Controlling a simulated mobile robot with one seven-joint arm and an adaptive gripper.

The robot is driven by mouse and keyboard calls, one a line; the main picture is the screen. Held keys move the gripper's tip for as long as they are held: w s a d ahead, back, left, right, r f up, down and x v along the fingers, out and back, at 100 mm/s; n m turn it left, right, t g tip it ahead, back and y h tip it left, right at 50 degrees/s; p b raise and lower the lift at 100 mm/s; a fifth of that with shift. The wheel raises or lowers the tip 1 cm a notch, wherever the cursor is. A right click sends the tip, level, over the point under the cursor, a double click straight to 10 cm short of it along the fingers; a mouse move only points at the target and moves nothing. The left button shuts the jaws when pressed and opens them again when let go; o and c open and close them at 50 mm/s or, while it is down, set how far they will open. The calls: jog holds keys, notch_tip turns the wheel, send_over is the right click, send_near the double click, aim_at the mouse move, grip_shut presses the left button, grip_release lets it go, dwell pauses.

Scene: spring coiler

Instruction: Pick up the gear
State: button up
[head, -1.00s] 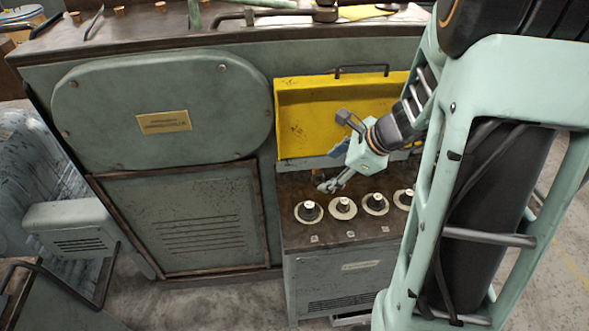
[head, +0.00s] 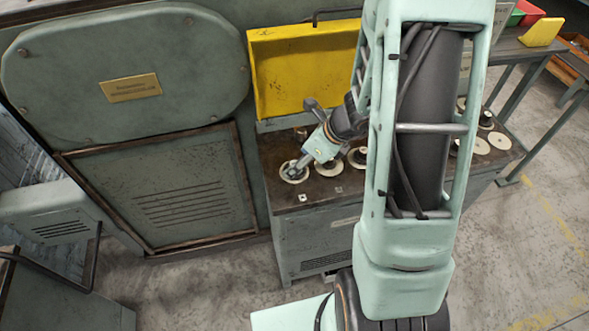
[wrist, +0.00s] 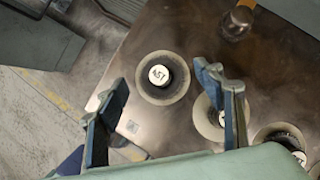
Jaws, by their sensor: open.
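Several round pale discs with dark hubs and light caps, which look like the gears, sit in a row on the brown machine top. The leftmost gear (head: 302,178) lies under my gripper (head: 292,171) in the head view. In the wrist view, this gear (wrist: 160,94) has a marked white cap and shows between and just beyond the open fingers of my gripper (wrist: 161,80). A second gear (wrist: 205,122) is partly hidden behind the right finger. The fingers are apart and hold nothing. I cannot tell the exact height above the gear.
A yellow panel (head: 290,80) with a black handle stands behind the row. A metal cylinder with a copper top (wrist: 236,22) stands near the gears in the wrist view. More flat discs (head: 500,141) lie at the right. My arm hides the middle of the machine top.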

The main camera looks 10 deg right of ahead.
jog(key=shift+x, duration=1.4)
jog(key=shift+c, duration=0.6)
jog(key=c, duration=1.4)
jog(key=shift+r, duration=0.1)
